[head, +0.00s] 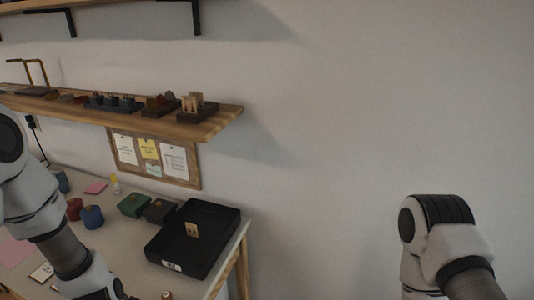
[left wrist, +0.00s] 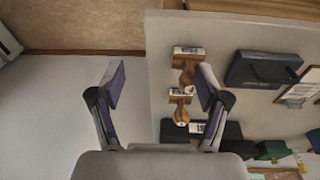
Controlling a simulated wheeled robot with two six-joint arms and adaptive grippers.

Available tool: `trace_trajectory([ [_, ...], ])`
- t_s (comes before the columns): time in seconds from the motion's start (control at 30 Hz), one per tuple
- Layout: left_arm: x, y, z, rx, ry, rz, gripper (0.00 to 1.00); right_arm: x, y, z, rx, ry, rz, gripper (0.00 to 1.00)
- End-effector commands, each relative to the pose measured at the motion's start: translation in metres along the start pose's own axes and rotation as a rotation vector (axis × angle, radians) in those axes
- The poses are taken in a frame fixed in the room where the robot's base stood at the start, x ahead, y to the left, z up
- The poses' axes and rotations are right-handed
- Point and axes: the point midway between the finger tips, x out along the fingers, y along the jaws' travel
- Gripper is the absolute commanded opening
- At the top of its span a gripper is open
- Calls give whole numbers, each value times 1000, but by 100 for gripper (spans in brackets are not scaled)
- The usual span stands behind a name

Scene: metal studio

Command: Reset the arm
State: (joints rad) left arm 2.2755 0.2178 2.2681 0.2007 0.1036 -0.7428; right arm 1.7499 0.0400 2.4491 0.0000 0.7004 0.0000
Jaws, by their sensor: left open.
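My left gripper (left wrist: 160,84) is open in the left wrist view, with its two fingers spread apart and nothing between them. In that view it is above the table's edge, with pale floor under its left finger and the tabletop under its right. In the head view my left arm (head: 60,245) comes in from the left and reaches down over the table; its fingertips are out of the picture. My right arm (head: 445,245) shows at the lower right of the head view, beside the table and in front of the bare wall; its gripper is out of the picture.
The table (head: 232,262) carries a black tray (head: 160,243) holding a small wooden piece (head: 192,230), plus green and dark boxes (head: 134,204). Labelled wooden pieces (left wrist: 188,51) lie near the table's edge. A wooden shelf (head: 215,122) hangs above. The right side is free.

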Motion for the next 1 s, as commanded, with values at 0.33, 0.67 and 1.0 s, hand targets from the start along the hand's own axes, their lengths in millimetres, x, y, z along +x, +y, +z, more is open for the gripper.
trace_trajectory([
  [0.33,83,45,126,6,-276,28,76,0,0,0,0,-1,0,40],
  [0.67,110,72,172,-303,-181,-58,76,0,0,0,0,-1,0,40],
  [1.0,111,68,162,-409,-129,-75,76,0,0,0,0,-1,0,40],
])
